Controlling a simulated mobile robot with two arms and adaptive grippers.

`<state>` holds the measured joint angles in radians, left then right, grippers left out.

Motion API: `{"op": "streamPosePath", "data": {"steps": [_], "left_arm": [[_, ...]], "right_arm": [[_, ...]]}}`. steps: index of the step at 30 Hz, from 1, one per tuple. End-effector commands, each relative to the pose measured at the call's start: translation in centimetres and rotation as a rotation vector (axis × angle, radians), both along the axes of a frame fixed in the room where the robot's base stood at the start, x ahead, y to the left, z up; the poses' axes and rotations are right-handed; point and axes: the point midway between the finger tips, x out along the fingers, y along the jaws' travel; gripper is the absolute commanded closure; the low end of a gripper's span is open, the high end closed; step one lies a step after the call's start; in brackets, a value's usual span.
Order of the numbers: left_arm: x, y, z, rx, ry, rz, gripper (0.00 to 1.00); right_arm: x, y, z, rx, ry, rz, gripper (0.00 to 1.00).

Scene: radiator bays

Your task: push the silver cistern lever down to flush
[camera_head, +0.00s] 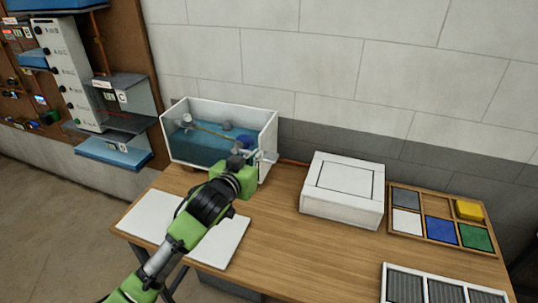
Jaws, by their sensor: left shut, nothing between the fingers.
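The cistern (269,140) is an open white box with blue water and a float arm inside, at the back left of the wooden table. The silver lever (267,157) shows at its front right corner, small and partly crowded by my gripper. My left gripper (238,160) is shut and empty, in front of the cistern's front wall. Its fingertips appear just left of the lever. I cannot tell whether they touch it. The gripper and arm hide part of the front wall. My right gripper is not in view.
A white square box (343,190) stands in the middle of the table. A wooden tray (440,243) with coloured compartments lies at the right, and a white-framed grey grille (440,290) in front of it. A white sheet (150,215) lies under my arm. Wood between is clear.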

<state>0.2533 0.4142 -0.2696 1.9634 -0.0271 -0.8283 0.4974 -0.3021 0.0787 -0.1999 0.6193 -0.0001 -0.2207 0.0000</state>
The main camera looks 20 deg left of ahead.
Motion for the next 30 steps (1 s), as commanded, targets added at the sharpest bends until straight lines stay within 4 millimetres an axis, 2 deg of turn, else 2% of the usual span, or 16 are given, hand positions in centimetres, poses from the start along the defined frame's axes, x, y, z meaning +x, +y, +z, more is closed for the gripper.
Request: {"op": "streamPosePath", "data": {"steps": [6,10,28,30], "left_arm": [[0.1,0.0,-0.1,0.000,0.002,0.001,1.00],[0.9,0.0,-0.2,-0.001,0.003,0.001,1.00],[9.8,-0.4,-2.4,-0.001,0.003,0.000,1.00],[9.7,-0.4,-3.8,0.001,0.009,0.001,1.00]], "right_arm": [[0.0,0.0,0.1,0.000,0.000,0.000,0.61],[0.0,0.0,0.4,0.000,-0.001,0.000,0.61],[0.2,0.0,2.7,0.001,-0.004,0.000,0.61],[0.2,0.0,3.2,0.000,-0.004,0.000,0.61]]}}
